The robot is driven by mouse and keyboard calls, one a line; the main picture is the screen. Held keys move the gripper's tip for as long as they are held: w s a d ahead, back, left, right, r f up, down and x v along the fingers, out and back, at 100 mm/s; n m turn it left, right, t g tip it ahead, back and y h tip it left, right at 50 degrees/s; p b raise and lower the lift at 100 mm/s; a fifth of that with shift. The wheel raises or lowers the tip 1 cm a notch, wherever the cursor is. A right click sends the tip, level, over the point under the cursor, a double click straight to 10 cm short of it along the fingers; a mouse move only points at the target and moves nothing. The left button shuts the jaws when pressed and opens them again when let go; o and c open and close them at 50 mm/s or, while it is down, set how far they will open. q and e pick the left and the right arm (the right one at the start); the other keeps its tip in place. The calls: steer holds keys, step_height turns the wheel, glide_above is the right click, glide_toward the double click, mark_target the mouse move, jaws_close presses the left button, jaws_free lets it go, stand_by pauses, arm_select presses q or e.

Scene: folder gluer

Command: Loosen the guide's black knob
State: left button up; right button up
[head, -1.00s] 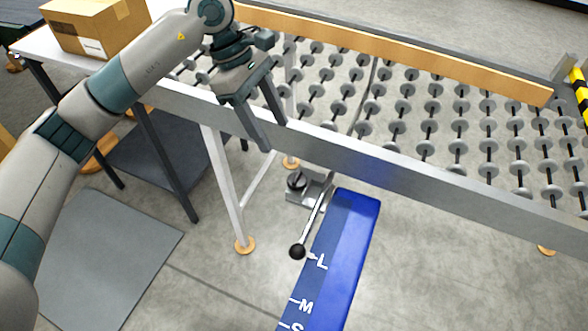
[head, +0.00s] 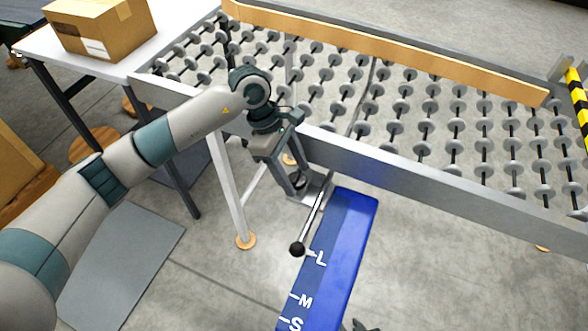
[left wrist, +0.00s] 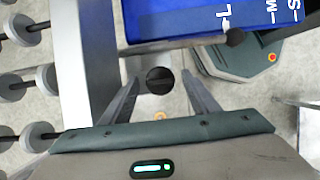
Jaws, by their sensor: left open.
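The guide's round black knob (head: 298,181) sits on a grey metal bracket (head: 313,190) below the conveyor's side rail. In the left wrist view the knob (left wrist: 160,80) shows between my fingertips. My left gripper (head: 299,190) is open, pointing down, with its fingers on either side of the knob; I cannot tell whether they touch it. The fingers partly hide the knob in the head view. A rod (head: 311,220) runs from the bracket to a black ball end (head: 297,249) by the L mark. A dark tip, likely my right gripper (head: 362,325), shows at the bottom edge.
A blue scale plate (head: 343,230) marked L, M and S lies beside the rod. The conveyor rail (head: 400,175) and its rollers pass just above. A white leg (head: 228,185) stands left of the gripper. A cardboard box (head: 100,28) sits on the table at the back left.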

arm_select(q)
steer(key=c, duration=1)
